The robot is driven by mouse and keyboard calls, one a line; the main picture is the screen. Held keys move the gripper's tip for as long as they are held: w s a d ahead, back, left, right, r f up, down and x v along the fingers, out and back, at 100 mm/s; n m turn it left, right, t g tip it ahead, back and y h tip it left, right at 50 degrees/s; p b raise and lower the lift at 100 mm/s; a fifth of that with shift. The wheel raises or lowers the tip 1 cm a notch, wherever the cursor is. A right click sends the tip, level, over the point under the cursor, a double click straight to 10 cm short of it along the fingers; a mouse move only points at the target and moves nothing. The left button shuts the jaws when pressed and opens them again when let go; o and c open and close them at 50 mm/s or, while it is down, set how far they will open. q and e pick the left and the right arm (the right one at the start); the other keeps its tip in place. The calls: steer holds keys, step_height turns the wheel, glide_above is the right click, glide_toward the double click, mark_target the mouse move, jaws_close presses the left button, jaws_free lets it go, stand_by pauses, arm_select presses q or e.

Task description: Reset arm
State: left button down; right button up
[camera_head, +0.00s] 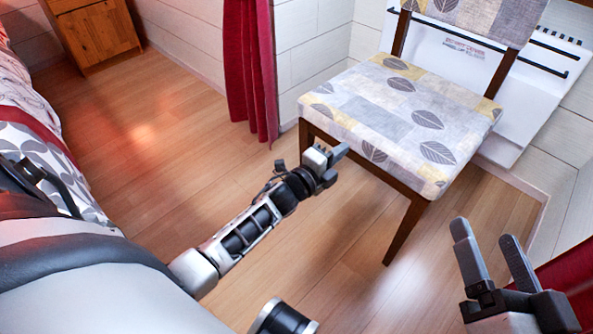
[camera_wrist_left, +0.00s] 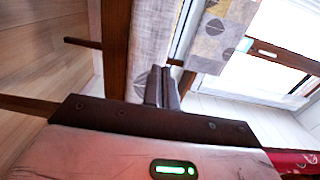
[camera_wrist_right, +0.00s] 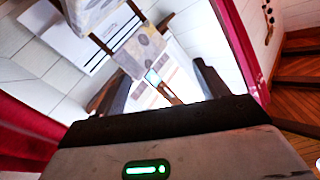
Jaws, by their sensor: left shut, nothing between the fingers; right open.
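My left gripper (camera_head: 337,155) is beside the front of the patterned chair, near the front edge of its seat. Its fingers are together and hold nothing; they also show closed in the left wrist view (camera_wrist_left: 162,84). My right gripper (camera_head: 485,238) is at the lower right, to the right of the chair's front leg and apart from it. Its two fingers are spread and empty; they also show wide apart in the right wrist view (camera_wrist_right: 157,85).
The chair (camera_head: 400,120) has a leaf-print seat and dark wooden legs. A white heater (camera_head: 540,75) is on the wall behind it. A red curtain (camera_head: 250,70) hangs left of the chair. A bed (camera_head: 35,120) and wooden cabinet (camera_head: 98,32) are at left. Floor between (camera_head: 170,130) is clear.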

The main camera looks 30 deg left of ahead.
arm_select(q)
steer(key=s+a+p, duration=0.2)
steer(key=s, duration=0.8)
steer(key=shift+s+p, duration=0.2)
steer(key=shift+p, duration=0.2)
arm_select(e)
steer(key=shift+s+f+g+h, duration=0.25)
steer(key=shift+f+g, duration=0.1)
steer(key=shift+f, duration=0.1)
steer(key=shift+s+f+g+h, duration=0.2)
steer(key=shift+f+g+h, duration=0.05)
steer(key=shift+f+g, duration=0.15)
